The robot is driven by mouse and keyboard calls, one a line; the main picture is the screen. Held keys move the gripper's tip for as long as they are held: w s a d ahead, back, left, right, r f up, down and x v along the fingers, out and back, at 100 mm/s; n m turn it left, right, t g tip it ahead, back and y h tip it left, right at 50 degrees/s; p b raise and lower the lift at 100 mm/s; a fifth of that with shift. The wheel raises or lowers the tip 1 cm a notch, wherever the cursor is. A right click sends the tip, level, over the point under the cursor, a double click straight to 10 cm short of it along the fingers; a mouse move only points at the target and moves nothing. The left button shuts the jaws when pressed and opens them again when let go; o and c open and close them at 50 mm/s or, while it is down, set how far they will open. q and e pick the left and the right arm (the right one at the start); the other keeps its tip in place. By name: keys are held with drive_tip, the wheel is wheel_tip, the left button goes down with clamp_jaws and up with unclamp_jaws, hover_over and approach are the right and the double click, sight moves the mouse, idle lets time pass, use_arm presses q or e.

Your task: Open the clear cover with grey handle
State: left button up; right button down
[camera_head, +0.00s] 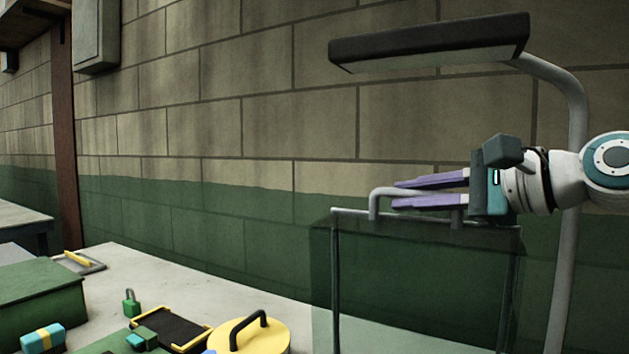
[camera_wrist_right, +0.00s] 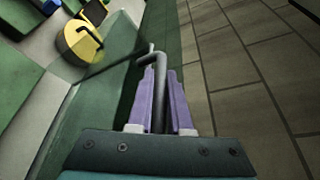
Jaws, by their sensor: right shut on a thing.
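The clear cover (camera_head: 420,280) is a see-through, green-tinted panel with grey edge rods, standing on the right of the head view. Its grey handle (camera_head: 376,204) is a bent bar along the top edge. My right gripper (camera_head: 396,193) comes in from the right with its purple fingers shut on the handle, one above and one below the bar. In the wrist view, the right gripper (camera_wrist_right: 161,78) has the grey handle (camera_wrist_right: 155,60) between its fingers. Part of the handle is hidden by the fingers. My left gripper is not in view.
A lamp (camera_head: 430,42) on a curved grey post stands over the cover. On the pale bench are a yellow lid (camera_head: 270,338), a black tray (camera_head: 172,328), a green padlock (camera_head: 131,304) and a green box (camera_head: 40,300). A block wall stands behind.

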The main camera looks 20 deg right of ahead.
drive_tip(key=shift+a, duration=0.1)
drive_tip(key=c, duration=0.8)
unclamp_jaws()
drive_tip(key=shift+c, duration=0.2)
drive_tip(key=r+b, duration=0.2)
hover_over(488, 240)
